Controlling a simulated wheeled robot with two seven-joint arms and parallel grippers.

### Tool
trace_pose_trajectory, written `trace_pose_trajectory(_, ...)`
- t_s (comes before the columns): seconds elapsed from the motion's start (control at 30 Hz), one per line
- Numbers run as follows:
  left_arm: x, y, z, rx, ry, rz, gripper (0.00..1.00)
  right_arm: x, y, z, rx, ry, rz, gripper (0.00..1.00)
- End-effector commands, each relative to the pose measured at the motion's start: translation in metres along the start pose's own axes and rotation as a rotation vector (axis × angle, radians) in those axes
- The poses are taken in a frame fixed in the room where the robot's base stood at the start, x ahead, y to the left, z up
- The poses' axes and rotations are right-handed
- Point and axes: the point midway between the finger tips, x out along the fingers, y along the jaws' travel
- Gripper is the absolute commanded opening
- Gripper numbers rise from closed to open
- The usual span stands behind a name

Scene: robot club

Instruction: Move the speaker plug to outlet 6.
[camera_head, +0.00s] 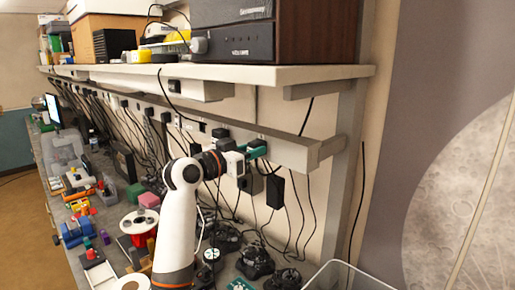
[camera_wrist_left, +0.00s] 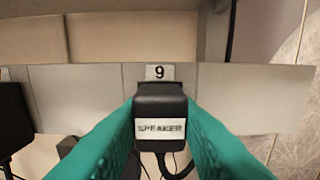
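The speaker plug (camera_wrist_left: 160,103) is a black block with a white SPEAKER label, and a dark cable hangs below it. It sits at the rail (camera_wrist_left: 245,95) directly under the number 9 tag (camera_wrist_left: 159,72). My left gripper (camera_wrist_left: 160,118) has its teal fingers on both sides of the plug, seemingly touching it. In the head view, the left gripper (camera_head: 258,152) is at the near end of the rail, with the plug (camera_head: 257,143) between its fingers. The number of outlet 6 cannot be read in either view. My right gripper is not in view.
The power rail (camera_head: 225,122) runs along the wall under a shelf (camera_head: 240,73), with several black plugs and hanging cables. A black adapter (camera_head: 275,190) hangs just right of the gripper. The bench below is cluttered, with a clear bin (camera_head: 345,275) at the front.

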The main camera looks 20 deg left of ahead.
Motion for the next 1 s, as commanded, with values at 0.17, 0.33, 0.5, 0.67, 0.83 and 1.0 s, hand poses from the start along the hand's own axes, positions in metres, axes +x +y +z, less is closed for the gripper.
trace_pose_trajectory(0.17, 0.0001, -0.0001, 0.0001, 0.0, 0.0, 0.0, 0.07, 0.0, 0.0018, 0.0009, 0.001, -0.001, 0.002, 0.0)
trace_pose_trajectory(0.33, 0.0001, -0.0001, 0.0002, 0.0, -0.001, 0.0, 0.2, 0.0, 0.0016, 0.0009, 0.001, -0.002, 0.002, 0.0)
trace_pose_trajectory(0.5, 0.0, -0.0001, 0.0002, 0.0, -0.001, 0.0, 0.07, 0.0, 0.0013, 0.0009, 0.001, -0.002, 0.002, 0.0)
trace_pose_trajectory(0.67, -0.0016, 0.0, 0.0002, 0.0, -0.001, 0.0, 0.07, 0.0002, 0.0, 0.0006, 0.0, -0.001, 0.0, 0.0)
trace_pose_trajectory(0.83, -0.005, 0.0003, -0.0001, -0.001, -0.001, 0.001, 0.07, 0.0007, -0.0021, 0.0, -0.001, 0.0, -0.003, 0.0)
trace_pose_trajectory(1.0, -0.0085, 0.0006, -0.0006, -0.001, 0.0, 0.001, 0.07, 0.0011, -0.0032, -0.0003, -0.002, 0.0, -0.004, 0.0)
